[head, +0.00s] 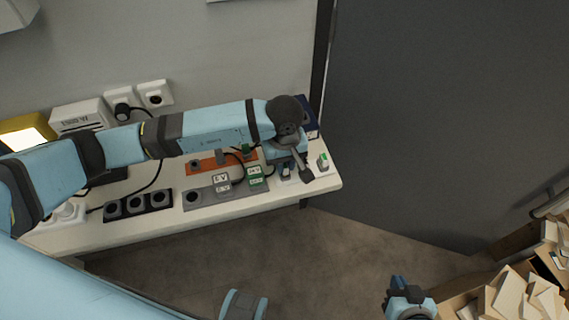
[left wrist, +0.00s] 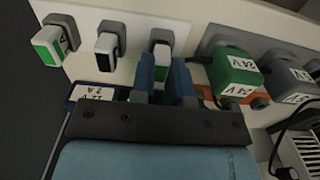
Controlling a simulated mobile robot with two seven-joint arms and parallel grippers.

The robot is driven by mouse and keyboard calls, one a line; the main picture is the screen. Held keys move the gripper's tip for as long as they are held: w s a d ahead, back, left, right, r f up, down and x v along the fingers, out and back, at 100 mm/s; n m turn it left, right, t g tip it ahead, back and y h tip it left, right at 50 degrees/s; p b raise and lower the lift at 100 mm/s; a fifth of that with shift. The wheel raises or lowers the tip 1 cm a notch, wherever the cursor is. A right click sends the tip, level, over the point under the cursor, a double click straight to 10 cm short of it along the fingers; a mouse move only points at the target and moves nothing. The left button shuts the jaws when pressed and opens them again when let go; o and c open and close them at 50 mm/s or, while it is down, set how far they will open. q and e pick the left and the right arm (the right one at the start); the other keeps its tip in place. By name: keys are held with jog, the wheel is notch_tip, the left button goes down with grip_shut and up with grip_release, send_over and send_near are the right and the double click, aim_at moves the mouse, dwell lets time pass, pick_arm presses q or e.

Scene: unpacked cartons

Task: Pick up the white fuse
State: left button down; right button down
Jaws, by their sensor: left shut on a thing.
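My left gripper (left wrist: 165,75) is over the right end of the shelf, its two blue fingers closed on a small white fuse (left wrist: 161,38) in the left wrist view. The fuse stands at a grey socket, and the fingers hide most of it. I cannot tell whether it is clear of the socket. In the head view my left gripper (head: 286,170) covers it. Left of it in the wrist view are a black-and-white fuse (left wrist: 106,44) and a white-and-green fuse (left wrist: 50,42). My right gripper (head: 399,283) is low in the head view, away from the shelf; its jaws are unclear.
The white shelf (head: 150,231) also carries a green 24 V plug (left wrist: 233,72), grey plugs (left wrist: 289,77), a black socket strip (head: 137,205) and cables. A dark grey panel (head: 440,110) stands right of the shelf. A carton of papers (head: 510,295) is at the lower right.

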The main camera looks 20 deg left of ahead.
pick_arm(q)
notch_tip(320, 180, up, 20)
jog(key=shift+f, duration=0.25)
pick_arm(e)
jog(key=shift+f, duration=0.1)
pick_arm(q)
jog(key=shift+f, duration=0.1)
